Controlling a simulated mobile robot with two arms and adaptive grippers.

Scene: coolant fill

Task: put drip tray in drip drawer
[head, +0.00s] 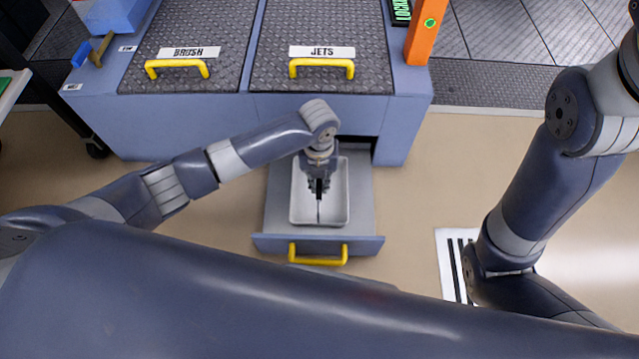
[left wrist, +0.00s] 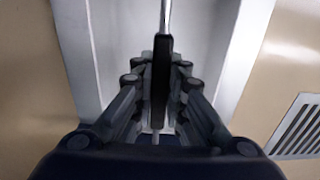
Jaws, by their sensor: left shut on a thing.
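The drip tray (head: 341,205) is a pale, shallow rectangular tray with a thin rod running lengthwise and a black grip on it. It shows in the head view inside the outline of the open drip drawer (head: 365,215), a grey drawer with a yellow handle (head: 318,253). Whether the tray rests on the drawer floor or hangs just above it I cannot tell. My left gripper (head: 319,187) is above the tray, shut on its black grip (left wrist: 161,75), which the left wrist view shows between the fingers. My right gripper is out of view.
Above the drawer is a blue-grey cabinet (head: 200,125) with lids labelled BRUSH and JETS and yellow handles (head: 322,67). An orange post (head: 426,32) stands at its right corner. The beige floor is clear around the drawer. A striped floor grille (head: 450,275) lies to the right.

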